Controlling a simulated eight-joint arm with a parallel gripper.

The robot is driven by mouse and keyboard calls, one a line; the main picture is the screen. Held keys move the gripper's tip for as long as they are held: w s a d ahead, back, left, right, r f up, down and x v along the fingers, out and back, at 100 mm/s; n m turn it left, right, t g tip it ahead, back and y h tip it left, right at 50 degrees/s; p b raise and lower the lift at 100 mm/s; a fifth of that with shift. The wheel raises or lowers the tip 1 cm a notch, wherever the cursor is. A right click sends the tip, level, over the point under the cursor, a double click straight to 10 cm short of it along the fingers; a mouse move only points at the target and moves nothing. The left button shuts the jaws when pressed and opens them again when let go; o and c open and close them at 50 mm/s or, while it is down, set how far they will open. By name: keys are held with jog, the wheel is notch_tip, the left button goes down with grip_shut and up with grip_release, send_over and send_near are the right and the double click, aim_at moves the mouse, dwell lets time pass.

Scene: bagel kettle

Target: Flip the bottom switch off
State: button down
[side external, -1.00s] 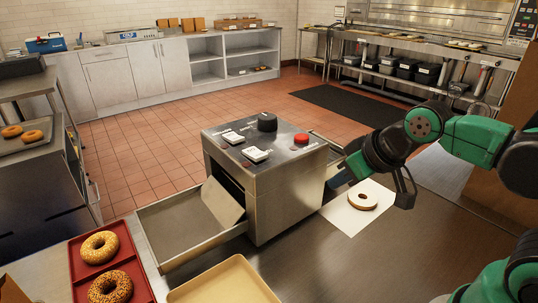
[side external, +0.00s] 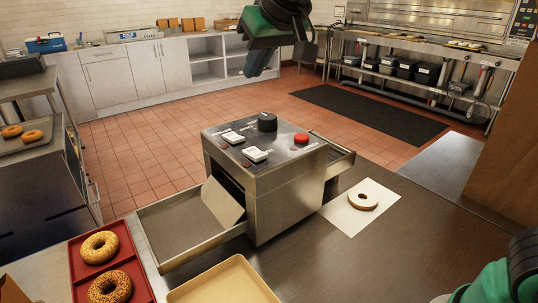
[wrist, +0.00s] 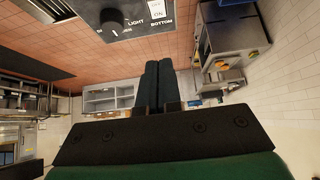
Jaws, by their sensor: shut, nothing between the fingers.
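A steel control box (side external: 283,190) stands on the counter. Its top carries two white rocker switches, a black knob (side external: 267,122) and a red button (side external: 301,139). In the wrist view, the label BOTTOM sits beside one white switch (wrist: 157,8), cut by the top edge, with ON printed on it. This appears to be the rear-left switch (side external: 233,137) in the side view; the other switch (side external: 255,154) is nearer the front. My gripper (side external: 256,72) is shut and empty, raised above and behind the box, clear of it. Its fingers (wrist: 160,62) lie together in the wrist view.
Open drawers extend from the box's left (side external: 190,225) and right (side external: 340,160). A bagel (side external: 363,202) lies on white paper at right. A red tray (side external: 128,262) of bagels and a beige tray (side external: 222,285) are in front. Space above the box is free.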

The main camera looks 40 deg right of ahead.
dwell(0.3)
send_over(235, 137)
jog(key=s, duration=0.1)
notch_tip(235, 137, down, 8)
jog(key=shift+s+d+r, duration=0.1)
jog(key=shift+r, duration=0.1)
notch_tip(235, 137, down, 3)
jog(key=shift+s+f, duration=0.1)
jog(key=shift+f, duration=0.55)
jog(key=shift+s+f, duration=0.15)
jog(key=shift+f, duration=0.15)
jog(key=shift+r, duration=0.2)
jog(key=shift+r, duration=0.65)
